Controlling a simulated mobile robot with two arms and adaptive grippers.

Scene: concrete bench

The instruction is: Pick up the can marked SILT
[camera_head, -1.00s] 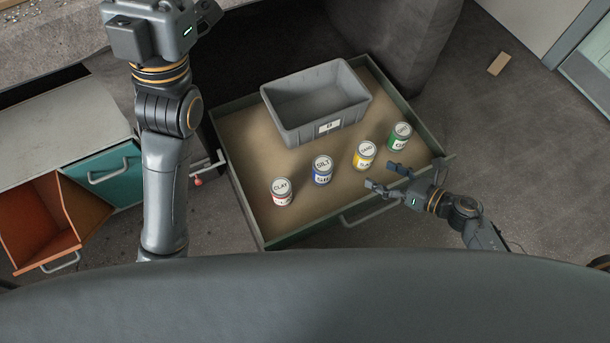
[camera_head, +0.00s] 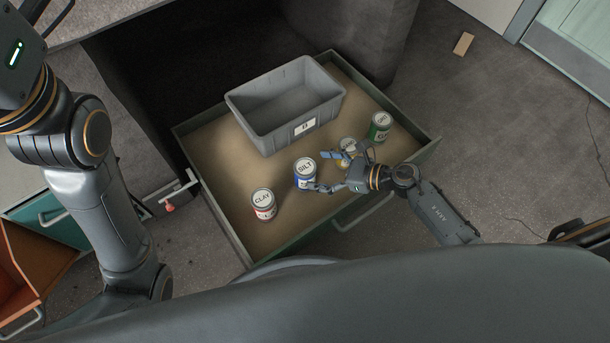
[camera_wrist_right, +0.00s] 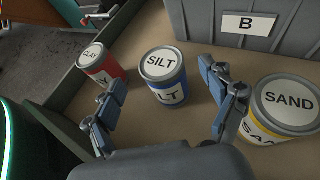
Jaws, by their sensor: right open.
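The SILT can (camera_head: 304,172) stands upright in the open drawer, with a white lid label and a blue band. My right gripper (camera_head: 320,172) is open and reaches in from the right, its fingers just right of the SILT can. In the right wrist view the SILT can (camera_wrist_right: 164,76) stands ahead of and between the two open fingers (camera_wrist_right: 165,105), not gripped. Whether a finger touches it, I cannot tell. My left arm is at the left in the head view; its gripper is outside the picture.
The CLAY can (camera_head: 263,204) is left of SILT. The SAND can (camera_wrist_right: 283,108) is close to the right finger, partly hidden in the head view. A green can (camera_head: 380,126) stands farther right. A grey bin (camera_head: 305,128) marked B stands behind, in the drawer (camera_head: 225,215).

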